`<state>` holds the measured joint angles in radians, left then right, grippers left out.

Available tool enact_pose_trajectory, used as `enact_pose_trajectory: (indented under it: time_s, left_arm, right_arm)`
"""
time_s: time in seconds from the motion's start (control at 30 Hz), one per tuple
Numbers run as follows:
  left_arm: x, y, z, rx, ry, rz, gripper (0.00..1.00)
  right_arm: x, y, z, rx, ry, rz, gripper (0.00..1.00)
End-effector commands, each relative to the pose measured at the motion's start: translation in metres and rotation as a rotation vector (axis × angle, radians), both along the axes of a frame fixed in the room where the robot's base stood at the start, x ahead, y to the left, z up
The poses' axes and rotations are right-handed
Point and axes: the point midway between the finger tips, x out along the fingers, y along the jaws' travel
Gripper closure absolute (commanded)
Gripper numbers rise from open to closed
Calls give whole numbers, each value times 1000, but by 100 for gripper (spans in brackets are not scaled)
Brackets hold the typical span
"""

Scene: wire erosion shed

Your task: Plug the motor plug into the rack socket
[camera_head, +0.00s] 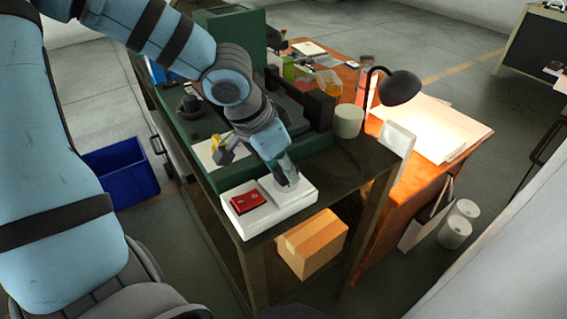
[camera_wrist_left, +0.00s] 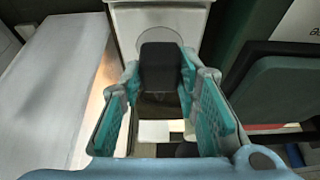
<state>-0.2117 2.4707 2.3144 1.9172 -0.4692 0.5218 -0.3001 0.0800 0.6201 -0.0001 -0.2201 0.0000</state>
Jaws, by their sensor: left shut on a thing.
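My left gripper (camera_head: 286,182) points down at the right part of a white box on the near corner of the dark bench. In the left wrist view its teal fingers (camera_wrist_left: 160,80) are shut on a black block, apparently the motor plug (camera_wrist_left: 161,62). A pale housing with a rounded face stands directly behind the plug in that view. I cannot tell whether the plug touches it. The head view hides the plug behind the gripper. I cannot make out the rack socket for certain. My right gripper is not in view.
A red plate (camera_head: 248,201) lies on the white box (camera_head: 240,228), left of the gripper. A green machine (camera_head: 235,50) stands behind. A black lamp (camera_head: 400,87) and pale cylinder (camera_head: 348,121) stand to the right. A cardboard box (camera_head: 312,243) sits below; a blue bin (camera_head: 122,172) stands left.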

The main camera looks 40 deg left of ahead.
Motion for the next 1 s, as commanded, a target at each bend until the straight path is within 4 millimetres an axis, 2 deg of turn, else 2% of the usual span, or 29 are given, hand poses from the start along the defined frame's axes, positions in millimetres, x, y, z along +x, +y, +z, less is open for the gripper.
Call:
enact_pose_trajectory:
  time_s: [0.9, 0.93, 1.0]
  left_arm:
    - [0, 0, -13, 0, 0, 1, 95]
    - [0, 0, -13, 0, 0, 1, 67]
    - [0, 0, -12, 0, 0, 1, 56]
  right_arm:
    - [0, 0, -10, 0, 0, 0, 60]
    - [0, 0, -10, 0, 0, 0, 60]
    - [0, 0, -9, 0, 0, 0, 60]
